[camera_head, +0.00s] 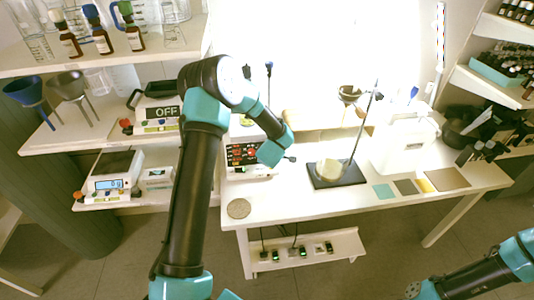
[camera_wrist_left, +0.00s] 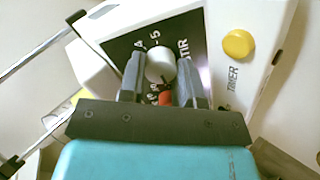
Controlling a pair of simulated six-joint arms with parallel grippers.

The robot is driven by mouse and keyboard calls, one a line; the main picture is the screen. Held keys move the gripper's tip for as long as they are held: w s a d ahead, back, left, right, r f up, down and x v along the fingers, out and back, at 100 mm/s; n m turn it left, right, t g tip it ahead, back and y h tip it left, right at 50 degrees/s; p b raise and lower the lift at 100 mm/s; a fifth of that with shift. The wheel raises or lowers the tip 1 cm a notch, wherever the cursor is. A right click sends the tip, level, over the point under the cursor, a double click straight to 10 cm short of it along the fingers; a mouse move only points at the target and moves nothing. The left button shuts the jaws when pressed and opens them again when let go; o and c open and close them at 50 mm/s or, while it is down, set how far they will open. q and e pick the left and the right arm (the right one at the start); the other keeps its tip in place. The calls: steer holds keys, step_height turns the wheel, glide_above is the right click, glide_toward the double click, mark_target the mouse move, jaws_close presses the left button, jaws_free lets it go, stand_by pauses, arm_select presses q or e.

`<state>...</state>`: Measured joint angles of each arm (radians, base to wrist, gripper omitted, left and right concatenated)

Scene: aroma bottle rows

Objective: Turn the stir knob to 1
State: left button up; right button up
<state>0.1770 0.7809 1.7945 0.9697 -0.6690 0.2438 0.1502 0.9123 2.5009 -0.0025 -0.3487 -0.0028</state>
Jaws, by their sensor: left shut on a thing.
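A round light-grey knob (camera_wrist_left: 161,65) sits on a black panel (camera_wrist_left: 125,46) with the printed numbers 4 and 5 beside it. The rest of its label is partly covered. My left gripper (camera_wrist_left: 160,70) is shut on this knob, one dark finger on each side. I cannot make out a pointer mark on the knob. In the head view, the white machine with red displays (camera_head: 243,154) stands at the left end of the bench, and my left wrist covers part of it. My right arm shows at the lower right; its gripper is outside the frame.
A yellow button (camera_wrist_left: 238,44) marked TIMER is to the right. A dark stand base (camera_head: 336,174) with a thin rod stands on the bench, right of the machine. The bench front is mostly clear.

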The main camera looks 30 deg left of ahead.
arm_select(q)
steer(key=m, duration=0.6)
steer(key=shift+w+r+m, duration=0.1)
steer(key=shift+m, duration=0.2)
stand_by(0.4)
steer(key=o, duration=0.9)
steer(key=v, duration=1.7)
steer(key=shift+d+r, duration=0.2)
steer(key=shift+r, duration=0.05)
steer(key=shift+f, duration=0.1)
